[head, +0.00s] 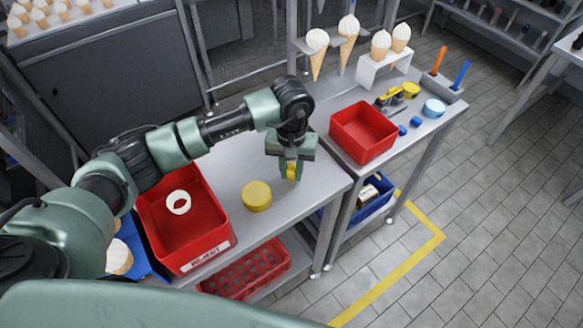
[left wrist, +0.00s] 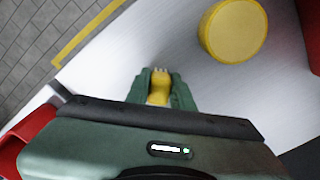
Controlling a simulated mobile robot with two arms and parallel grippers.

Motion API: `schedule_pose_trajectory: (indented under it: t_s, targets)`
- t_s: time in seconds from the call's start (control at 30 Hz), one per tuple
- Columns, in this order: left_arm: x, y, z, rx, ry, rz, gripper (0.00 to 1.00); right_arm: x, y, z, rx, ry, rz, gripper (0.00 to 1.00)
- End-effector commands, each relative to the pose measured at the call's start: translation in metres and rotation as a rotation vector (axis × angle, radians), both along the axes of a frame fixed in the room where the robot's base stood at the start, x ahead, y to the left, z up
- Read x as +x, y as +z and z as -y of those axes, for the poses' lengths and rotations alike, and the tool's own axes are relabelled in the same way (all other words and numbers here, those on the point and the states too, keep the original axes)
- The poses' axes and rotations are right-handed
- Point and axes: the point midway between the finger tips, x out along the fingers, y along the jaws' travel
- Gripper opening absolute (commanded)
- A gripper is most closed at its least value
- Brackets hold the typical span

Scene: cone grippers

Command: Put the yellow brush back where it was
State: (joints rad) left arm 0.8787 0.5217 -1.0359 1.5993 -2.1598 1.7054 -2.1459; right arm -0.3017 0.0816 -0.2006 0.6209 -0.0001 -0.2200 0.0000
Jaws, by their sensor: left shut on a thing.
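My left gripper (head: 291,172) is shut on the yellow brush (head: 291,171), over the right end of the near metal table. In the left wrist view the yellow brush (left wrist: 159,87) sits between the two green fingers of the gripper (left wrist: 160,88). Most of the brush is hidden by the fingers. I cannot tell whether it touches the table. A yellow round block (head: 257,196) lies on the table just left of the gripper; it also shows in the left wrist view (left wrist: 233,30). My right gripper is not in view.
A red bin (head: 215,247) with a white ring (head: 178,202) stands left on the near table. The adjoining table holds an empty red bin (head: 363,133), a holder with orange and blue handles (head: 440,88), and ice cream cones (head: 381,45) on stands.

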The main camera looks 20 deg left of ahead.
Motion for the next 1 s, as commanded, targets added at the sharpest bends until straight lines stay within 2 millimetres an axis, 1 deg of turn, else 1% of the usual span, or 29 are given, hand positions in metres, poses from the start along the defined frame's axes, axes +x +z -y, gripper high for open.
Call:
schedule_pose_trajectory:
  t_s: [0.27, 0.3, 0.33, 0.37, 0.63, 0.77, 0.8, 0.87, 1.0]
  targets:
    - [0.000, -0.004, 0.000, 0.000, 0.000, 0.001, 0.00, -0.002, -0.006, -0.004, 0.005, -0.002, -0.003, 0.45]
    - [0.000, -0.002, 0.000, 0.000, 0.000, 0.000, 0.31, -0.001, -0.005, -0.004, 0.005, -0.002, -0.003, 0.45]
    - [0.000, -0.002, 0.000, 0.000, 0.000, 0.000, 0.40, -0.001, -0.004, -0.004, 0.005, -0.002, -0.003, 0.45]
    - [0.000, -0.002, 0.000, 0.000, 0.001, 0.000, 0.45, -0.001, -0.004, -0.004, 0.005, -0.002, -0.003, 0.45]
    - [0.000, -0.002, 0.000, 0.000, 0.001, 0.000, 0.45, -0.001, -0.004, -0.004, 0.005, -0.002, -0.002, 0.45]
    - [0.000, 0.003, 0.000, 0.000, 0.001, -0.001, 0.45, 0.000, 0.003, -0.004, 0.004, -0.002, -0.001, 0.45]
    - [0.001, 0.005, 0.000, -0.001, 0.000, 0.003, 0.45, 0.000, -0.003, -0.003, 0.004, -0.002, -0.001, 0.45]
    - [0.002, 0.013, 0.000, -0.001, 0.001, 0.006, 0.45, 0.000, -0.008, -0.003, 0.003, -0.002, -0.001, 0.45]
    - [0.002, 0.042, 0.000, -0.001, 0.000, 0.008, 0.45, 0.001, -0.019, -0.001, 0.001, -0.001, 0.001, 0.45]
